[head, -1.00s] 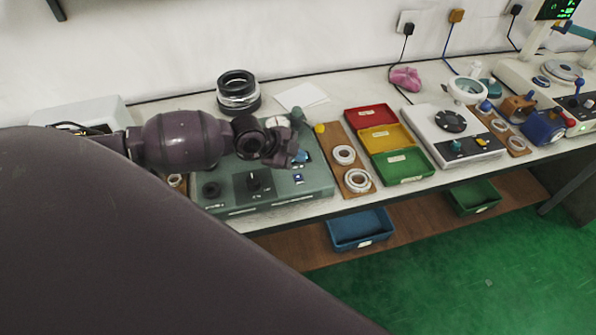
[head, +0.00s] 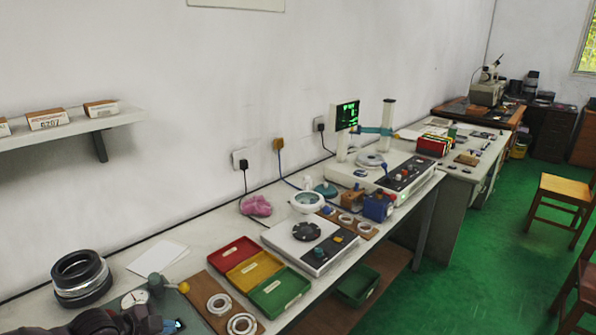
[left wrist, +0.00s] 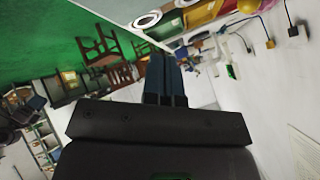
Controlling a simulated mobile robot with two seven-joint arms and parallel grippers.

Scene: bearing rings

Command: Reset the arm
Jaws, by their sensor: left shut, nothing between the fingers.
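My left gripper (left wrist: 165,78) shows in the left wrist view with its dark fingers together and nothing between them. In the head view, part of my left arm and gripper (head: 125,322) shows at the bottom left edge, over the near end of the bench, beside a dial gauge (head: 134,298). My right gripper is not in view.
A stack of black rings (head: 82,279) stands left on the bench. A board with white rings (head: 219,304), red, yellow and green trays (head: 280,293), and a white device (head: 310,243) follow to the right. A shelf (head: 70,131) with small boxes juts from the wall.

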